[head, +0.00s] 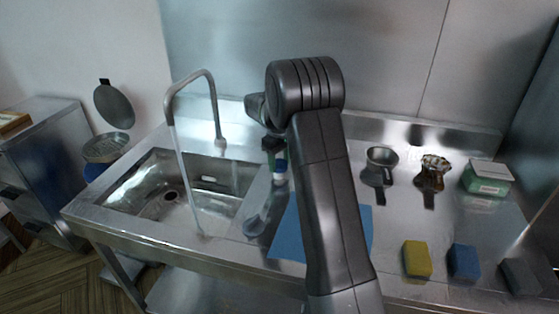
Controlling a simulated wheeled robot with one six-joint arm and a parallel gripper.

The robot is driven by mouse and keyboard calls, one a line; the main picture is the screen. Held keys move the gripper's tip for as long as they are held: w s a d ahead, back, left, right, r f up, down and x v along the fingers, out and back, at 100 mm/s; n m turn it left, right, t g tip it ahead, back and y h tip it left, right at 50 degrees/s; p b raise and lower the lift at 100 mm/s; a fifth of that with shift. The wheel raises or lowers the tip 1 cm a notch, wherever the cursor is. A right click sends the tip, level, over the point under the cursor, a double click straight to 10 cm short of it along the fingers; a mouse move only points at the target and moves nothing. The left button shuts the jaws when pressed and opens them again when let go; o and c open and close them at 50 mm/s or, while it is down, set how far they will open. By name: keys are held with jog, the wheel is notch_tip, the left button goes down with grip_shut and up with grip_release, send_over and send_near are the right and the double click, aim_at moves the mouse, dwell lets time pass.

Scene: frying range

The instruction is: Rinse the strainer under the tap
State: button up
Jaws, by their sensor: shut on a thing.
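A greyish long-handled thing, which looks like the strainer (262,216), shows left of my arm, tilted, its wider end toward the counter's front edge, right of the sink. My gripper (273,147) is partly hidden behind my arm and points down above it; it appears shut on its handle, though the contact is not clear. The bent tap (210,90) stands behind the sink (145,185), and a stream of water (186,175) falls from its spout into the basin. The strainer is to the right of the stream, apart from it.
A blue mat (288,238) lies partly behind my arm. Right of it are a dark metal cup (380,158), a brassy vessel (433,170), a green box (487,178), and yellow (417,258), blue (463,261) and dark (519,276) blocks.

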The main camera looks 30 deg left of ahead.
aim_at(279, 164)
jog(key=shift+r, duration=0.1)
dwell(0.3)
jog(key=o, duration=1)
notch_tip(279, 164, up, 14)
jog(key=shift+f+b, duration=0.15)
jog(key=shift+b, duration=0.2)
notch_tip(279, 164, down, 14)
jog(key=shift+r+p, duration=0.1)
jog(key=shift+p, duration=0.2)
